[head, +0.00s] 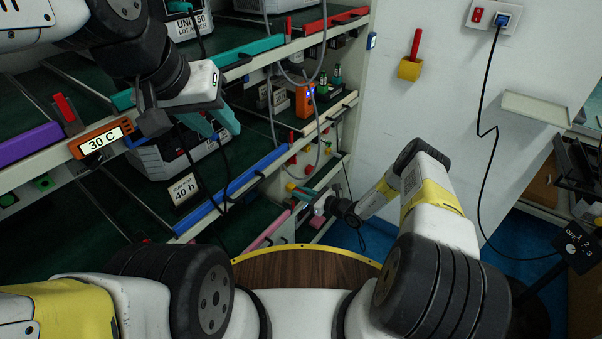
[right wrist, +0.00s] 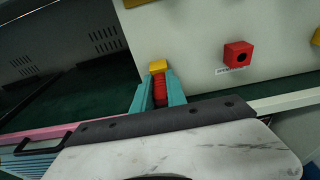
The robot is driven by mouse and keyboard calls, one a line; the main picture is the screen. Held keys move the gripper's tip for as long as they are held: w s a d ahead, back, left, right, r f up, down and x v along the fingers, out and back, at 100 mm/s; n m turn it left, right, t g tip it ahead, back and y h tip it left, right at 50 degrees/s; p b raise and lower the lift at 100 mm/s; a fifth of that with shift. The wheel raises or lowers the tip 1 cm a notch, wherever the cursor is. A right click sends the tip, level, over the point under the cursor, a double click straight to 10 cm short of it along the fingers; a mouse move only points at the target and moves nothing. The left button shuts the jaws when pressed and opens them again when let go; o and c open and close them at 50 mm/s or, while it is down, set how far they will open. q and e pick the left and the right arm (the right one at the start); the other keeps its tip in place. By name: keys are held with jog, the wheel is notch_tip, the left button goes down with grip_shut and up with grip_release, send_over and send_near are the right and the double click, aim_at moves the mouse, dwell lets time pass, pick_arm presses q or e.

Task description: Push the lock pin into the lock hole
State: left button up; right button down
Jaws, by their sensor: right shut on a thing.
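In the right wrist view my right gripper (right wrist: 160,92) is shut on a red ribbed pin with a yellow end (right wrist: 158,66), which I take as the lock pin. The pin sits between the two teal fingers, in front of a pale panel. A red block with a dark round hole (right wrist: 238,54) is on that panel, right of the pin and apart from it; its small label is hard to read. I cannot tell whether this is the lock hole. In the head view the right gripper (head: 306,195) is low by the rack's end. My left gripper (head: 212,121) has its teal fingers apart, by the upper shelf.
Racks with coloured shelf edges, such as a blue strip (head: 245,172), fill the left. A grey-white unit (head: 175,155) is just below the left gripper. An orange device (head: 305,99) and hanging cables are above the right gripper. A wall holder (head: 410,69) carries a red handle.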

jog(key=shift+s+d, duration=0.45)
jog(key=shift+d, duration=0.15)
dwell(1.1)
jog(key=shift+f+v, duration=0.1)
jog(key=shift+v, duration=0.75)
jog(key=shift+f+v, duration=0.15)
jog(key=shift+v, duration=0.7)
jog(key=w+d+r, duration=0.2)
jog(key=d+r, duration=0.2)
jog(key=r, duration=0.3)
jog(key=w+d+r, duration=0.3)
jog(key=d+r, duration=0.2)
jog(key=r, duration=0.2)
jog(key=shift+d, duration=0.35)
jog(key=shift+r+x, duration=0.2)
jog(key=shift+x, duration=1.25)
jog(key=shift+r+x, duration=0.2)
jog(key=shift+x, duration=1.2)
jog(key=shift+a, duration=0.1)
jog(key=c, duration=2.1)
grip_release()
grip_shut()
